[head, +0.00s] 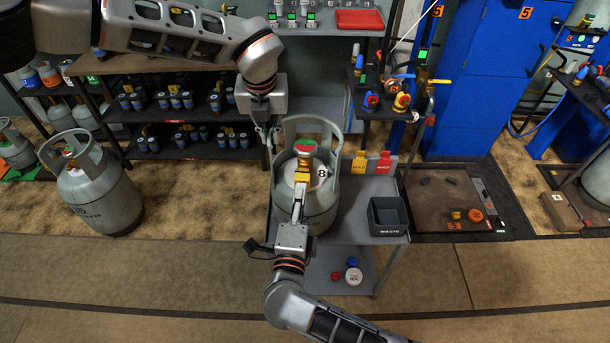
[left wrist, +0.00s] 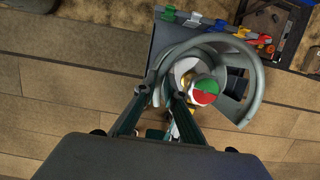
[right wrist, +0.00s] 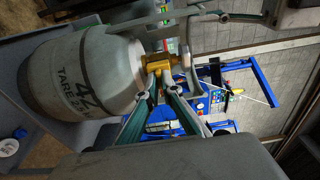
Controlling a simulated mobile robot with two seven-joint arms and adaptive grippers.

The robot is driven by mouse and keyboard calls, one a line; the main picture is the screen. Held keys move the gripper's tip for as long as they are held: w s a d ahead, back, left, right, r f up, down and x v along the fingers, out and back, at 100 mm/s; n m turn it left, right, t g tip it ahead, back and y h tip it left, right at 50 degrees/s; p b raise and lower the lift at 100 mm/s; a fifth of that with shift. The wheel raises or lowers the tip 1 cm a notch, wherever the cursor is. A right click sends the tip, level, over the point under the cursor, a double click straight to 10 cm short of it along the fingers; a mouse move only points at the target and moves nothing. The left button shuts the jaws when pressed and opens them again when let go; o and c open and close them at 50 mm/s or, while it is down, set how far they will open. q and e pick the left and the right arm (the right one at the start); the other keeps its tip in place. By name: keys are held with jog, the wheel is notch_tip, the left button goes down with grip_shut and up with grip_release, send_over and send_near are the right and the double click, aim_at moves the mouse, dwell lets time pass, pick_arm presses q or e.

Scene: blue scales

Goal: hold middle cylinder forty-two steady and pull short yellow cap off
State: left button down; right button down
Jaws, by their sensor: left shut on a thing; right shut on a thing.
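The middle cylinder (head: 312,216) is a grey gas cylinder standing upright on a grey cart; its "42 TARE" marking shows in the right wrist view (right wrist: 70,80). An open collar (head: 312,126) surrounds its yellow-brass valve and its red-green top, also seen in the left wrist view (left wrist: 204,91). My left gripper (head: 269,143) is shut on the collar's left side. My right gripper (head: 299,192) comes from the front and is shut on the short yellow cap (right wrist: 156,67) at the valve outlet. The fingers partly hide the cap, and I see no gap between it and the valve.
Red and blue caps and a white disc (head: 353,276) lie on the lower shelf. Another cylinder (head: 98,195) stands on the floor at left.

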pick_arm(q)
jog(key=shift+a, duration=0.15)
pick_arm(e)
jog(key=shift+s+a, duration=0.1)
jog(key=shift+s, duration=0.5)
pick_arm(q)
jog(key=shift+w, duration=0.1)
pick_arm(e)
jog(key=shift+s, duration=0.3)
jog(key=shift+s, duration=0.25)
jog(key=shift+s+a, duration=0.2)
jog(key=shift+s, duration=1.3)
jog(key=shift+s+a, duration=0.15)
jog(key=shift+s, duration=1.3)
pick_arm(q)
jog(key=c, duration=2)
grip_release()
